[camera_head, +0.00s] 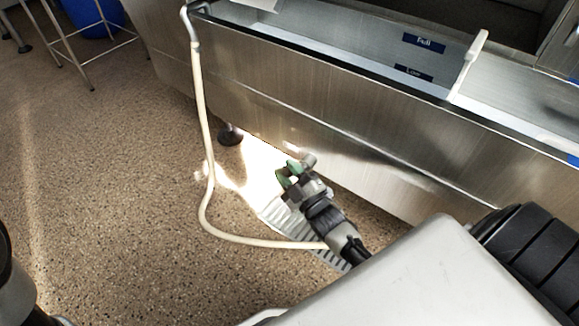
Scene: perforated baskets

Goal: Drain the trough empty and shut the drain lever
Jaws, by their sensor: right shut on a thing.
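The long steel trough (300,120) runs across the upper right. Blue labels "Full" (424,41) and "Low" (413,73) are on its inner wall. I cannot clearly tell the water level inside. My right gripper (291,174) with green finger pads is low by the trough's underside, shut on what seems to be the drain lever. A grey stub (308,160) shows beside the fingers. The gripper hides most of the lever, so its angle cannot be told. My left gripper is out of view.
A pale hose (201,130) hangs from the trough's left corner and curves along the speckled floor behind my right wrist. A ribbed light-grey strip (283,217) lies under the gripper. A blue bin (92,15) and metal stand are at the upper left.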

